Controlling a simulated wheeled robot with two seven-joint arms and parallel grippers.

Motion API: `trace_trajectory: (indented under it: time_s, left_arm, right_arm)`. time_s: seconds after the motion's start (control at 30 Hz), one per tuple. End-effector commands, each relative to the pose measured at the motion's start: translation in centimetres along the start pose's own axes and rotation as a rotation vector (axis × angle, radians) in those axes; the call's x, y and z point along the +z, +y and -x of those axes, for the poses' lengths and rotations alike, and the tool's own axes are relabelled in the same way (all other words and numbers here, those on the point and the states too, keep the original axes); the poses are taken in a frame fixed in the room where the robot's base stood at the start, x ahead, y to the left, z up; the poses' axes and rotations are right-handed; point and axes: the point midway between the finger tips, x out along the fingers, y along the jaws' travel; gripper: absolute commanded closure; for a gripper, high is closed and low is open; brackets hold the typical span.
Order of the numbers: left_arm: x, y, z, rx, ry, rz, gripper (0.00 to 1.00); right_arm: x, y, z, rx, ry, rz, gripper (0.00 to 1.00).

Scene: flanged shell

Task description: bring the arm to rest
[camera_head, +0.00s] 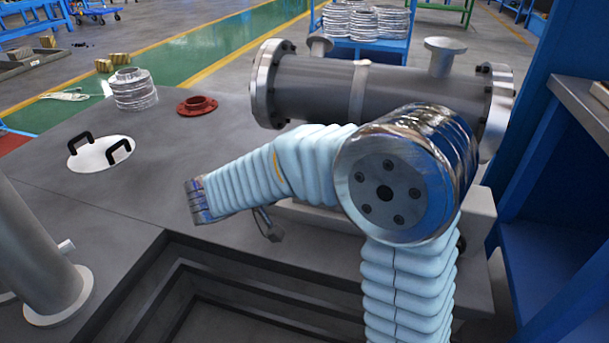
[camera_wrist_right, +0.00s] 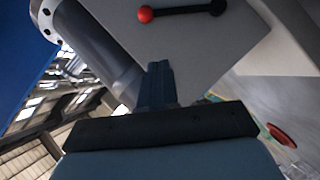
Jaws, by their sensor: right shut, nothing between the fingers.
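My right arm, in a light-blue ribbed sleeve, rises from the bottom right of the head view and bends at a large round joint. Its forearm reaches left over the grey table (camera_head: 200,120) and ends in a taped cuff. In the right wrist view my right gripper (camera_wrist_right: 159,70) is shut and empty, its fingers together. The fingers lie in front of a pale grey surface; contact cannot be told. The grey flanged shell (camera_head: 315,88) lies behind the arm joint, and also shows at the upper left of the wrist view (camera_wrist_right: 92,40). My left gripper is not in view.
A red flange (camera_head: 197,105), a foil-wrapped cylinder (camera_head: 133,90) and a white disc (camera_head: 100,153) with black handles are on the table. A stepped recess (camera_head: 230,300) lies at the front. A blue rack (camera_head: 550,190) stands right. A red-and-black-ended bar (camera_wrist_right: 182,11) shows in the wrist view.

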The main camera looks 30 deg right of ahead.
Motion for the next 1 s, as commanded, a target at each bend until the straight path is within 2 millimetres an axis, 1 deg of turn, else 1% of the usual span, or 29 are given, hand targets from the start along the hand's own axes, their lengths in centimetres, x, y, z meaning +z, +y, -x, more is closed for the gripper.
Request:
trace_trajectory:
  time_s: [0.27, 0.33, 0.37, 0.47, 0.57, 0.6, 0.63, 0.67, 0.7, 0.77, 0.8, 0.83, 0.9, 1.0]
  left_arm:
    - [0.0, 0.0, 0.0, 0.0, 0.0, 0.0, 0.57]
    - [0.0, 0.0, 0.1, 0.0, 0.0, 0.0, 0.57]
    - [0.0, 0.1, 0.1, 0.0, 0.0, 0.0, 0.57]
    - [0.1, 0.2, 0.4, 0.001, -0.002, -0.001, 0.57]
    - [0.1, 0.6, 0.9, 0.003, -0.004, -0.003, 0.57]
    - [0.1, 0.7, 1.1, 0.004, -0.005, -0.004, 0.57]
    - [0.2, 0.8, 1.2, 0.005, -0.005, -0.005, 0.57]
    - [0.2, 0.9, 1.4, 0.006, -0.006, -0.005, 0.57]
    - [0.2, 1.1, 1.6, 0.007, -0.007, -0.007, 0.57]
    - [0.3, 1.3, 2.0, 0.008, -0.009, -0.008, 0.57]
    - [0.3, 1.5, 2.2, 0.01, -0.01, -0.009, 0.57]
    - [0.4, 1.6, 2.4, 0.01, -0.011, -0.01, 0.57]
    - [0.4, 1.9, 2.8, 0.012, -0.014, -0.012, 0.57]
    - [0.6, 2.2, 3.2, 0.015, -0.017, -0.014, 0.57]
  right_arm:
    - [0.0, 0.0, 0.0, -0.001, -0.001, 0.001, 1.0]
    - [0.3, -0.6, -0.2, -0.014, -0.01, 0.02, 1.0]
    - [0.6, -1.1, -0.3, -0.029, -0.019, 0.04, 1.0]
    - [2.7, -4.6, -1.2, -0.129, -0.082, 0.161, 1.0]
    - [7.2, -10.4, -2.0, -0.319, -0.193, 0.34, 1.0]
    - [9.6, -12.9, -2.1, -0.417, -0.247, 0.41, 1.0]
    - [11.5, -14.8, -2.0, -0.496, -0.288, 0.459, 1.0]
    - [13.4, -16.6, -1.7, -0.579, -0.327, 0.499, 1.0]
    - [16.1, -18.9, -1.1, -0.693, -0.382, 0.541, 1.0]
    - [20.1, -22.2, 0.3, -0.879, -0.46, 0.574, 1.0]
    - [22.7, -24.2, 1.6, -1.01, -0.512, 0.57, 1.0]
    - [24.4, -25.7, 2.7, -1.109, -0.545, 0.549, 1.0]
    - [27.2, -28.3, 5.0, -1.295, -0.593, 0.457, 1.0]
    - [29.1, -30.7, 6.8, -1.441, -0.611, 0.284, 1.0]
